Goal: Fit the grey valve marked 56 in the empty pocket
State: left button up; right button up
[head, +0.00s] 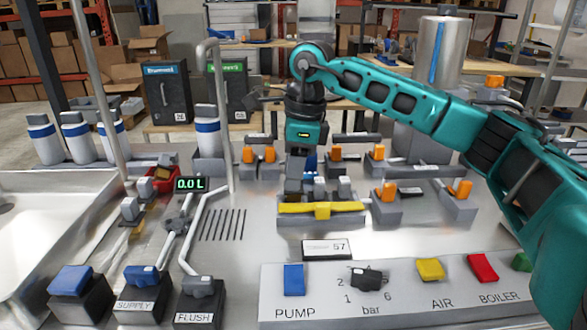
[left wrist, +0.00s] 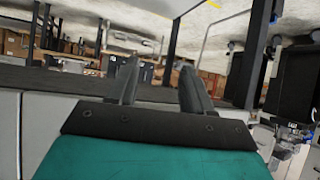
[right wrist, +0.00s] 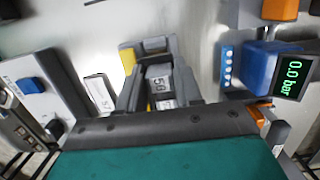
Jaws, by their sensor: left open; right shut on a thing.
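My right gripper (head: 303,188) is shut on a grey valve marked 56 (right wrist: 160,78), whose label shows between the fingers in the right wrist view. The gripper points down over the left end of a low grey holder (head: 340,219) with a yellow bar (head: 322,210) along its front. The empty pocket is not clearly seen; the gripper hides the holder's left end. My left gripper (left wrist: 158,85) is open and empty, away from the counter, and out of the head view.
A white plate reading 57 (head: 328,249) lies in front of the holder. A control panel (head: 400,300) with coloured switches is nearer. Orange-topped valves (head: 386,190) stand to the right. A pipe (head: 213,110) rises at the left, beside a 0.0 L display (head: 189,184).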

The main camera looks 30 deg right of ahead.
jog(key=shift+f, duration=0.15)
jog(key=shift+f+b, duration=0.8)
jog(key=shift+f, duration=0.2)
jog(key=o, duration=1.1)
jog(key=shift+o, duration=0.2)
jog(key=shift+f, duration=0.1)
